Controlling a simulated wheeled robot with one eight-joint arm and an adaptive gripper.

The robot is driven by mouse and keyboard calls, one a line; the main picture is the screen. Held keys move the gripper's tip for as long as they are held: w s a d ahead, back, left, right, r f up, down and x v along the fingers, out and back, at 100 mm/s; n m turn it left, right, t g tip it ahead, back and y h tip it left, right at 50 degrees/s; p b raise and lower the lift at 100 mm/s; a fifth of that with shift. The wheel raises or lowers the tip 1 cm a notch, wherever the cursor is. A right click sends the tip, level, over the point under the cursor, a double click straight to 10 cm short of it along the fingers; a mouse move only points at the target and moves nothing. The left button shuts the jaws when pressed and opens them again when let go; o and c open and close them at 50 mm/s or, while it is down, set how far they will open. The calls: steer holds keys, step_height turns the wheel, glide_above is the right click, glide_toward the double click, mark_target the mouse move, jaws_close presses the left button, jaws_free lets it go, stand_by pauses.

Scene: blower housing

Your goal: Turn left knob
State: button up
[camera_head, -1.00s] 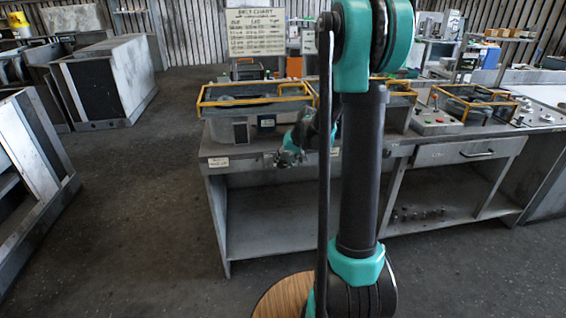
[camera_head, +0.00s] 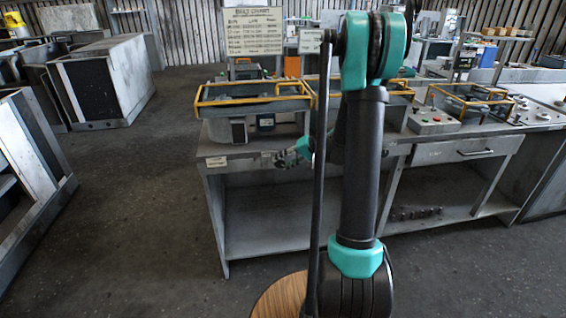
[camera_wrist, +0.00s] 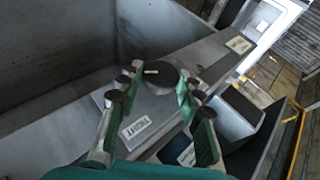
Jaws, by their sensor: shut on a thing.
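A dark round knob (camera_wrist: 160,75) with a pale pointer line sits on the grey front face of the workbench (camera_wrist: 188,63), seen in the wrist view. My gripper (camera_wrist: 159,79) has its two green-and-grey fingers on either side of the knob and is shut on it. The pointer line lies roughly crosswise between the fingertips. In the head view my gripper (camera_head: 284,160) is at the bench's front edge, small and partly behind my own arm. The knob is too small and covered to make out there. Other knobs cannot be told apart.
White labels (camera_wrist: 136,128) (camera_head: 217,162) are on the bench front. A yellow-railed housing (camera_head: 252,97) stands on the bench top. An open shelf (camera_head: 268,215) lies below. A control box (camera_head: 432,121) stands to the right. The floor (camera_head: 145,215) at left is clear.

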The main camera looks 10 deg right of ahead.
steer(key=o, duration=1.2)
steer(key=shift+c, duration=0.2)
steer(key=v, duration=1.2)
steer(key=shift+w, duration=0.1)
steer(key=s+a+f+g+h, duration=0.1)
steer(key=s+a+f+h, duration=0.15)
steer(key=s, duration=0.35)
steer(key=s+a+f+g+h, duration=0.1)
steer(key=s+a, duration=0.3)
steer(key=s, duration=0.1)
steer(key=s+f+n+h, duration=0.1)
steer(key=s+f+h, duration=0.1)
steer(key=s, duration=0.5)
steer(key=s+d+f+n+t+h, duration=0.1)
steer(key=s+f+h, duration=0.2)
steer(key=s, duration=0.5)
steer(key=shift+s+d+f, duration=0.15)
steer(key=shift+d+f, duration=0.05)
steer(key=shift+f, duration=0.1)
